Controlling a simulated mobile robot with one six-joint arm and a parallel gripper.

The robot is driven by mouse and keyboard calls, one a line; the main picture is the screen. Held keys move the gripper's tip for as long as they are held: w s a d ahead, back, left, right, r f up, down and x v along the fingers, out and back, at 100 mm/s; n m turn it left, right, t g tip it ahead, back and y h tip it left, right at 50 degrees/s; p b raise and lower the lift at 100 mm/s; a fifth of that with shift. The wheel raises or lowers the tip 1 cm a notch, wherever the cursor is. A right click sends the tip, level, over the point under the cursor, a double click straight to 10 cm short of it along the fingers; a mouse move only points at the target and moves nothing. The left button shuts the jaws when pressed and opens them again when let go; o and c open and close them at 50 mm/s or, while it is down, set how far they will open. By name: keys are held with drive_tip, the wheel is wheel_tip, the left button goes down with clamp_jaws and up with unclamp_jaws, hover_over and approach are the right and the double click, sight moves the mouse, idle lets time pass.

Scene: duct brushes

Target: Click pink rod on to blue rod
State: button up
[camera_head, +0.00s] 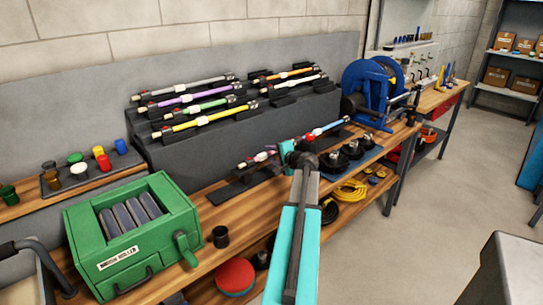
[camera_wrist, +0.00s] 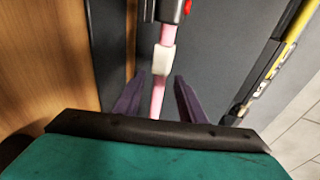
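The pink rod (camera_head: 262,157) lies on a low dark holder on the bench in the head view, partly hidden by my arm. In the wrist view the pink rod (camera_wrist: 157,100) runs between the two purple fingers of my gripper (camera_wrist: 160,95), with a gap visible at each side. My gripper is open around it. A cream collar (camera_wrist: 164,59) and a black-and-red end piece (camera_wrist: 170,9) show on the rod. The blue rod (camera_head: 326,130) lies to the right of my wrist in the head view, with a red part at its near end.
A stepped grey rack (camera_head: 260,125) behind holds several coloured rods, among them a yellow rod (camera_head: 205,120). A green machine (camera_head: 135,235) stands at the left. A blue reel (camera_head: 370,90) and dark round parts (camera_head: 350,150) stand at the right.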

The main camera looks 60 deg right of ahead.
drive_tip(key=shift+s, duration=0.1)
drive_tip(key=b+v, duration=0.1)
drive_tip(key=v, duration=1.2)
drive_tip(key=shift+s+r+b, duration=0.15)
drive_tip(key=shift+s+b, duration=0.1)
drive_tip(key=shift+b, duration=0.1)
drive_tip(key=shift+s+a, duration=0.1)
drive_tip(key=shift+a, duration=0.05)
